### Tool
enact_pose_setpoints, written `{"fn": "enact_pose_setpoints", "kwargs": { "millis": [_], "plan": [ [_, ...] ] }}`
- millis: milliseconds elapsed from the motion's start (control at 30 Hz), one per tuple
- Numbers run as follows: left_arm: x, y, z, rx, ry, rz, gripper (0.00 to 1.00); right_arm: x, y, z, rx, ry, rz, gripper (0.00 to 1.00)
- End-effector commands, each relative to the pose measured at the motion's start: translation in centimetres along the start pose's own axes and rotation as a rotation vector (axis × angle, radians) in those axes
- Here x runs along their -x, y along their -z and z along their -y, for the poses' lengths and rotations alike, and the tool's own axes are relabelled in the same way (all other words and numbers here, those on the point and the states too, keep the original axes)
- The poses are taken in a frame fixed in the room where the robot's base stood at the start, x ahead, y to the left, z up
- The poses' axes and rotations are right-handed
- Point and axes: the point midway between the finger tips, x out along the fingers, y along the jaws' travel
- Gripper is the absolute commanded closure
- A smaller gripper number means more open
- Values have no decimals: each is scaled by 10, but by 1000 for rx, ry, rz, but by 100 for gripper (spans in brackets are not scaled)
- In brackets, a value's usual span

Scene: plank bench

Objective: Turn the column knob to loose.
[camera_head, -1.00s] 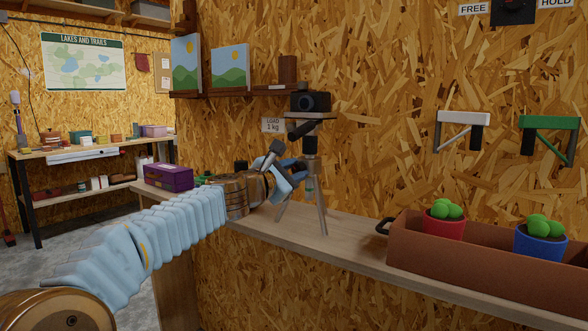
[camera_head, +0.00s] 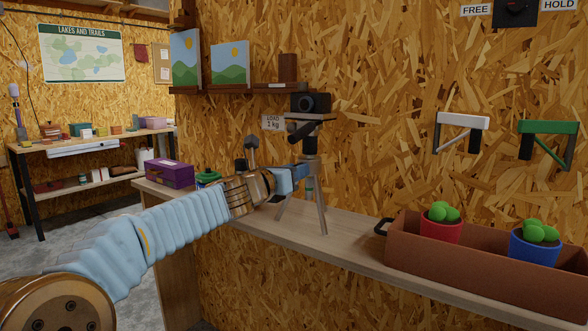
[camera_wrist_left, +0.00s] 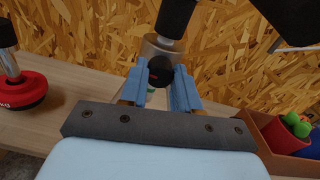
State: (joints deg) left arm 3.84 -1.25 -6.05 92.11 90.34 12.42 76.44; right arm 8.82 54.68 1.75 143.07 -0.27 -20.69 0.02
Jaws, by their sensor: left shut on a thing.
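A camera (camera_head: 310,104) stands on a tripod (camera_head: 319,205) on the wall shelf, with a dark handle sticking out at its head. The column knob (camera_wrist_left: 160,68) is a small dark knob on the tripod's grey column, seen end-on in the left wrist view. My left gripper (camera_head: 305,171) reaches the column from the left, with its blue fingers shut on the knob. In the left wrist view the fingers (camera_wrist_left: 160,82) stand on either side of the knob. The gripper hides the knob in the head view. My right gripper is not in view.
The wooden shelf (camera_head: 345,232) also bears a purple box (camera_head: 168,175) at left and a brown planter (camera_head: 470,265) with potted cacti at right. A red weight (camera_wrist_left: 20,92) shows left in the wrist view.

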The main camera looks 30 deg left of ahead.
Motion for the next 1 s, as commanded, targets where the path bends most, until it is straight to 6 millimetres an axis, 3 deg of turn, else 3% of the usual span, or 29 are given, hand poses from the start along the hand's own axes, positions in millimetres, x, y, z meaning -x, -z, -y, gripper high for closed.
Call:
{"fn": "enact_pose_setpoints", "kwargs": {
  "millis": [733,767,900,1000],
  "plan": [
    [0,4,0,88,-2,-9,100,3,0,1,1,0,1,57],
    [0,4,0,88,-2,-9,66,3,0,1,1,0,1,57],
    [0,3,0,87,-1,-7,45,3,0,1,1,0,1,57],
    [0,2,0,87,-1,-6,44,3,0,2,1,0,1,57]
  ]
}}
